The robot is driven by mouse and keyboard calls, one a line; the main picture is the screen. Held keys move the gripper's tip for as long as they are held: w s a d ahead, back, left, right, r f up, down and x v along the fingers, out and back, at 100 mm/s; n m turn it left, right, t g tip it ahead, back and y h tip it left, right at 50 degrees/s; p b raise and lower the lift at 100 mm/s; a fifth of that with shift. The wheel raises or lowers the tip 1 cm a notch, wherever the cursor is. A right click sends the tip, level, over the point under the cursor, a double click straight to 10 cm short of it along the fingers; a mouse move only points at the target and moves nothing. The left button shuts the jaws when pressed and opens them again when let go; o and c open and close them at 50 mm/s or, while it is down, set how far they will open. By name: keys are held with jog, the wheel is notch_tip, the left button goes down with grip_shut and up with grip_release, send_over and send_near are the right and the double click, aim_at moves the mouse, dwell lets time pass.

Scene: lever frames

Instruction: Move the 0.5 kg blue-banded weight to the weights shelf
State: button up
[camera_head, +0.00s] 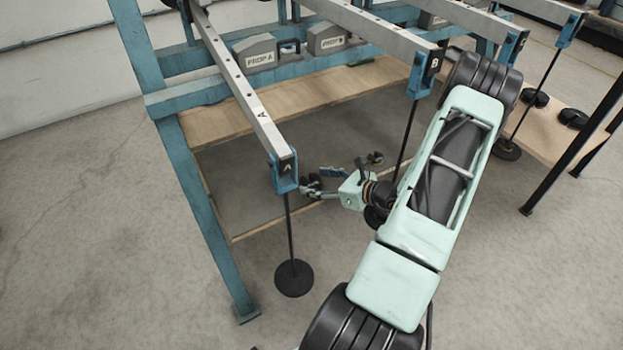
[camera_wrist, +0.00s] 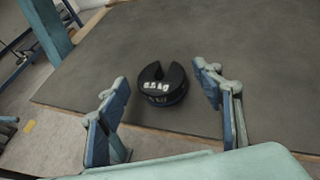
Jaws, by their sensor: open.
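A black slotted weight (camera_wrist: 165,96) marked 0.5 kg lies flat on a dark grey board (camera_wrist: 250,70) in the wrist view. A bluish band shows faintly on its side. My gripper (camera_wrist: 160,76) is open, with one finger to the left of the weight and one to the right, and empty space between each finger and it. In the head view my gripper (camera_head: 341,176) is low between beams A and B; I cannot make out the weight there. A wooden shelf (camera_head: 548,135) at the right bears black weights (camera_head: 573,118); I cannot tell if it is the weights shelf.
Beam A (camera_head: 245,90) and beam B (camera_head: 375,28) carry hanging rods with black discs; A's disc (camera_head: 294,278) hangs left of my arm. A blue frame post (camera_head: 205,190) stands at the left. Floor at the left is clear.

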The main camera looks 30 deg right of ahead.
jog(key=p+v, duration=0.1)
jog(key=v, duration=0.8)
jog(key=shift+s+r+p, duration=0.15)
jog(key=shift+s+p, duration=0.05)
jog(key=shift+p, duration=0.2)
